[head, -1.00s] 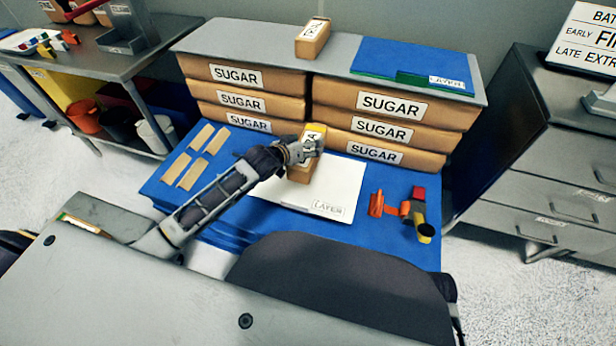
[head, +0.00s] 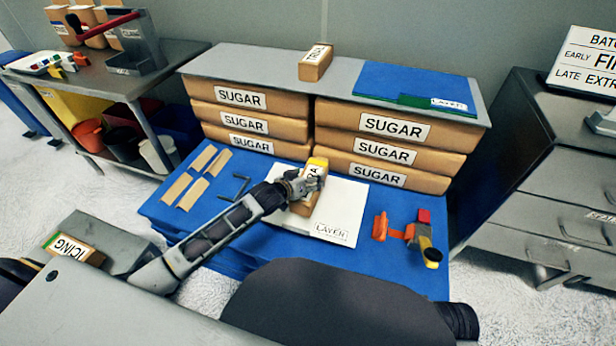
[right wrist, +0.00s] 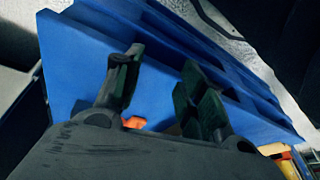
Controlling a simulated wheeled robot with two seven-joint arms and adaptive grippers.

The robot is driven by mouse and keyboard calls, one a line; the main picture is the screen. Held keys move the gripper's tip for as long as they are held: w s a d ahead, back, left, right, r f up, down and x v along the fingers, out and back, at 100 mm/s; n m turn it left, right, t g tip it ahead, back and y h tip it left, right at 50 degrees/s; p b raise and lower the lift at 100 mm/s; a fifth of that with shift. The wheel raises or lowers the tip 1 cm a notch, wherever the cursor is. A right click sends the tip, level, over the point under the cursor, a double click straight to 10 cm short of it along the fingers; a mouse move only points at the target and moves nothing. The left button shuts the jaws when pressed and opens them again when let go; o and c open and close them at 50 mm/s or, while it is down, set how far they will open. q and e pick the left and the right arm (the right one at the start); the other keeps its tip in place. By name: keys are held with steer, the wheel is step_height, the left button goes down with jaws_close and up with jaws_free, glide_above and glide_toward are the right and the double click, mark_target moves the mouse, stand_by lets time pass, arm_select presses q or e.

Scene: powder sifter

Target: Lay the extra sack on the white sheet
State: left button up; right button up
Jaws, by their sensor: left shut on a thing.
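The extra sack (head: 307,205), brown with a yellow top and a partly covered label, is in my left gripper (head: 312,180). The gripper is shut on its upper part. The sack is over the left part of the white sheet (head: 330,229); I cannot tell whether its underside touches the sheet. The sheet lies on the blue table surface and carries a printed label near its front right corner. My right gripper (right wrist: 160,78) shows in the right wrist view, with its fingers apart and nothing between them, over a blue surface.
Stacked sugar sacks (head: 395,128) stand behind the sheet under a grey shelf (head: 270,62). Tan strips (head: 196,178) lie left, and an orange and yellow tool (head: 410,232) lies right. A small sack (head: 316,62) and a blue sheet (head: 410,82) are on the shelf.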

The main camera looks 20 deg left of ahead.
arm_select(q)
steer(key=shift+r, duration=0.15)
steer(key=shift+f+b, duration=0.35)
steer(key=shift+f, duration=0.45)
steer(key=shift+f+b, duration=0.3)
steer(key=shift+f, duration=0.75)
arm_select(e)
step_height(320, 180, up, 2)
steer(key=shift+w+a+r+t, duration=0.1)
steer(key=shift+w+r+t, duration=0.05)
steer(key=shift+t, duration=0.15)
